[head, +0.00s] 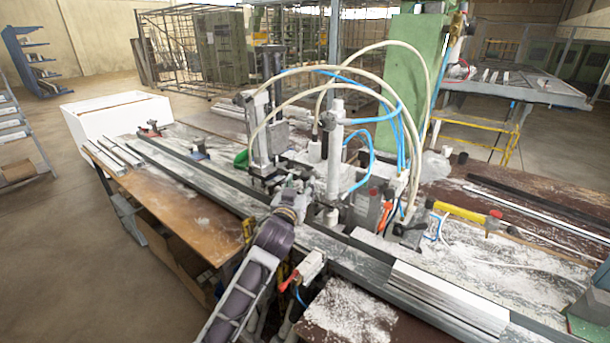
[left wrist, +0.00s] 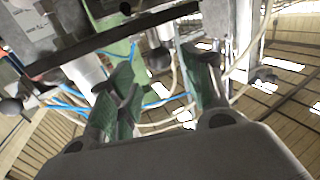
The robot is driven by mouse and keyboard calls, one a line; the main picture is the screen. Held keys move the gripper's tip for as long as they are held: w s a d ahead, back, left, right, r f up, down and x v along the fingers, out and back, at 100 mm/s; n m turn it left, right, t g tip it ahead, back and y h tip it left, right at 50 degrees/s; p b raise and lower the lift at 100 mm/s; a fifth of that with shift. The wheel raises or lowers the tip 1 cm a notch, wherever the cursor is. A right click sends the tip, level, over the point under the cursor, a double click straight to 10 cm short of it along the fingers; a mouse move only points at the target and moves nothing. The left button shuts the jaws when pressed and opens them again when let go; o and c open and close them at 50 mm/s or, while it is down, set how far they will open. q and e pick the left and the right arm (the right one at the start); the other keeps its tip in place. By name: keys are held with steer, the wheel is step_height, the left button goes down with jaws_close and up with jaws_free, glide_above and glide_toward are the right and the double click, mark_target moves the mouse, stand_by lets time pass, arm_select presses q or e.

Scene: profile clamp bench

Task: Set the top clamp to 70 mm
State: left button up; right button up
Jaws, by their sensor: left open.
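My left gripper (head: 291,196) is at the clamp machine in the middle of the bench, close below and in front of its upright cylinders. In the left wrist view its two green-padded fingers (left wrist: 160,85) stand apart with nothing held between them. The clamp machine has a dark-topped upright unit (head: 264,130) and a grey vertical cylinder (head: 335,150). I cannot tell which part is the top clamp, and no 70 mm mark is readable. A dark bar (left wrist: 112,42) and a grey block (left wrist: 30,35) show just beyond the fingers. My right gripper is not in view.
Cream hoses (head: 345,46) and blue air lines (head: 372,118) arch over the machine. A long profile rail (head: 200,178) runs along the bench. Silver profiles (head: 445,300) lie at the front right. A white box (head: 118,118) stands at the back left.

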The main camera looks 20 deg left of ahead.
mark_target(304, 178)
arm_select(q)
steer(key=shift+w+a+p, duration=0.15)
steer(key=shift+w+p, duration=0.35)
steer(key=shift+w, duration=2.7)
jaws_close()
